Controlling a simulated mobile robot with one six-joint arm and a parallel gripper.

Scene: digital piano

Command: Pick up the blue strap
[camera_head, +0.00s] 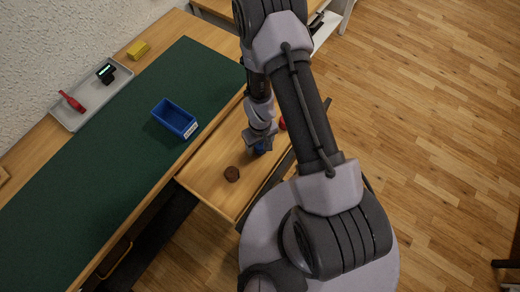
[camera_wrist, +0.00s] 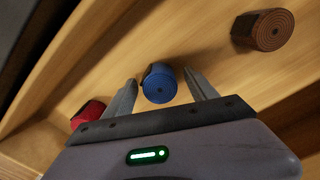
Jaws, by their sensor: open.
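The blue strap (camera_wrist: 159,84) is a rolled-up coil lying in an open wooden drawer (camera_wrist: 225,75). In the wrist view it sits between the two fingers of my open gripper (camera_wrist: 160,88), with a gap visible on each side. In the head view only a small part of the blue strap (camera_head: 260,150) shows under my gripper (camera_head: 259,142), which reaches down into the drawer (camera_head: 212,167).
A brown rolled strap (camera_wrist: 264,31) lies to the right and a red one (camera_wrist: 87,115) to the left of my gripper. The drawer walls are close by. A blue bin (camera_head: 174,118), grey tray (camera_head: 90,95) and yellow block (camera_head: 138,50) are on the worktop.

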